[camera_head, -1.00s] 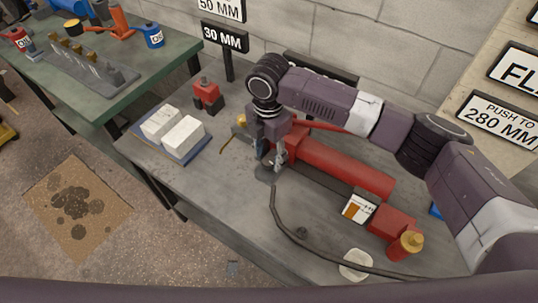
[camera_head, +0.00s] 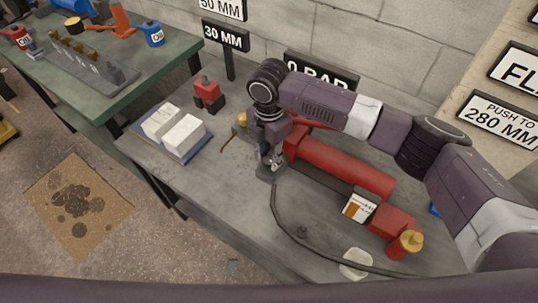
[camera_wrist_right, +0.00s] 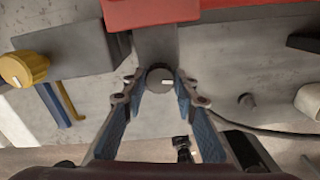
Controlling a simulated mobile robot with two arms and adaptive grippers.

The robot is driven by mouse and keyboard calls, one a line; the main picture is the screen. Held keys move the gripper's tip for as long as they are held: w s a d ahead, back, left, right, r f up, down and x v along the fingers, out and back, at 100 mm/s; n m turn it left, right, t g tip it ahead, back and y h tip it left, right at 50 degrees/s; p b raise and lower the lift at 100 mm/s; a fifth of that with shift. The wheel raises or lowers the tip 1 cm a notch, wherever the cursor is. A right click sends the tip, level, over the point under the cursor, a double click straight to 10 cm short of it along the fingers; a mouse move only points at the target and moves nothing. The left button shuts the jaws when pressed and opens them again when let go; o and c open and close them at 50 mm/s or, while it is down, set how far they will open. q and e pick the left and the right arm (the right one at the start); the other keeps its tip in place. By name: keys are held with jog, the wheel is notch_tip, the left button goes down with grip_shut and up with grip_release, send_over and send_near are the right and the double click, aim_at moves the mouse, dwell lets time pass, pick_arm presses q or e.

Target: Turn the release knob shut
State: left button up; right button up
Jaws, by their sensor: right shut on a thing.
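The release knob (camera_wrist_right: 160,80) is a small dark round knob with a short white mark, at the end of a grey block below the red pump body in the right wrist view. The white mark lies to the right of its middle, pointing sideways. My right gripper (camera_wrist_right: 157,85) has its blue-padded fingers on both sides of the knob and is shut on it. In the head view the right gripper (camera_head: 271,158) points down at the left end of the red hand pump (camera_head: 340,165), hiding most of the knob. My left gripper is not in view.
A yellow knob (camera_wrist_right: 24,68) sits left of the gripper. A black hose (camera_head: 290,228) runs along the bench front. A "0 BAR" sign (camera_head: 320,80) stands behind the arm.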

jog(key=shift+r+m+p, duration=0.15)
jog(key=shift+m+p, duration=0.25)
jog(key=shift+p, duration=0.15)
jog(key=m+p, duration=0.8)
jog(key=p, duration=0.1)
jog(key=shift+s+r+p, duration=0.1)
jog(key=shift+p, duration=0.3)
jog(key=m+p, duration=0.2)
jog(key=m, duration=0.1)
jog(key=shift+m+p, duration=1.45)
jog(key=shift+m, duration=0.65)
jog(key=shift+f, duration=0.2)
jog(key=o, duration=1.2)
jog(key=shift+c, duration=0.2)
